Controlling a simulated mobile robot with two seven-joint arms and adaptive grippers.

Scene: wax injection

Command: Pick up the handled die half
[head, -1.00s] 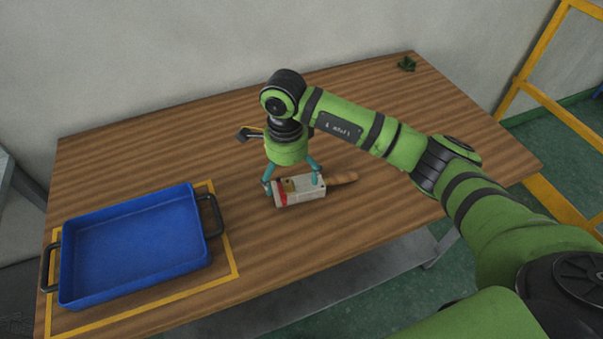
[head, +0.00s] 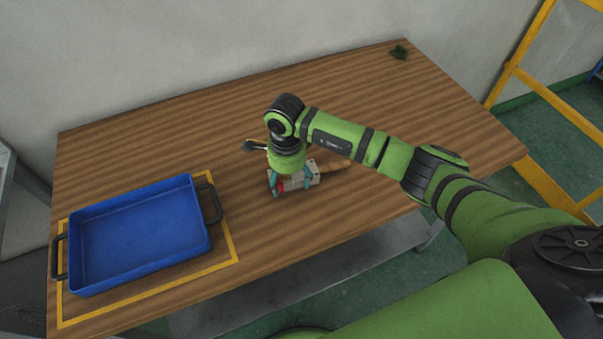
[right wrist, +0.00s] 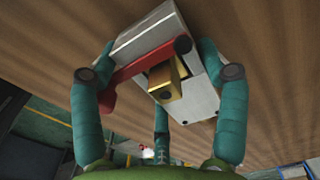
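My left gripper is not in view.
The blue tray (head: 76,262) with black handles stands inside a yellow outline at the table's left. A dark tool (head: 251,147) lies just behind my right gripper. A small green object (head: 399,51) is at the far right corner. The table's right part is clear.

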